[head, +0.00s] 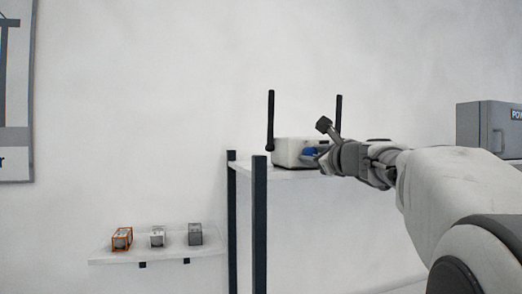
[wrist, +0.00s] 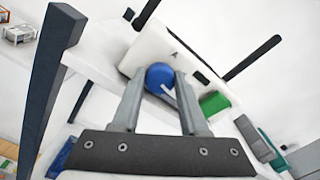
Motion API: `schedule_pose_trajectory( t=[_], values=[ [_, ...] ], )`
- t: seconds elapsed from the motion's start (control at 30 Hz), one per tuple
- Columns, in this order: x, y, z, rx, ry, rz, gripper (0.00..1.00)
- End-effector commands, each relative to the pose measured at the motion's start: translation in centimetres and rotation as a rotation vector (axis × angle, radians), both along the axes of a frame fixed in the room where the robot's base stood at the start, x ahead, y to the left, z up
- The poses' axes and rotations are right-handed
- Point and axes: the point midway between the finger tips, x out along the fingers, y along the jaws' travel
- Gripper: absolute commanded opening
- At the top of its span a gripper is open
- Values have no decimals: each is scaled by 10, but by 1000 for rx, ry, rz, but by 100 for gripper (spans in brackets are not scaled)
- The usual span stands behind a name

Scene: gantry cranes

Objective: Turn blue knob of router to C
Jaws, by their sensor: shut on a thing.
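The router is a white box (head: 287,151) with two black antennas, standing on the top shelf of a rack. In the wrist view its front face (wrist: 149,45) looks tilted, with a letter A above the blue knob (wrist: 159,75). The knob is round with a white pointer mark, which runs toward the lower right in that picture. My gripper (wrist: 161,88) has its two fingers on either side of the blue knob, shut on it. In the head view my gripper (head: 326,154) reaches the router from the right and hides part of it. Letters B and C are not readable.
A green part (wrist: 214,103) sits on the router right of the blue knob. The rack has dark posts (head: 259,210). A low wall shelf (head: 150,254) at left holds three small blocks. A grey cabinet (head: 487,128) stands at right.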

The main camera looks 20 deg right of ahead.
Motion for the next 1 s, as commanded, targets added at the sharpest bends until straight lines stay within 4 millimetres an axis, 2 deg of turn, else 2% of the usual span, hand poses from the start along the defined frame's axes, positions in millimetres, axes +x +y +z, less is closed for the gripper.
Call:
schedule_pose_trajectory(
  t=[0.4, 1.0],
  values=[
    [0, 0, 1, 263, 9, 0, 0],
    [0, 0, 0, 334, 11, 1, 0]
  ],
)
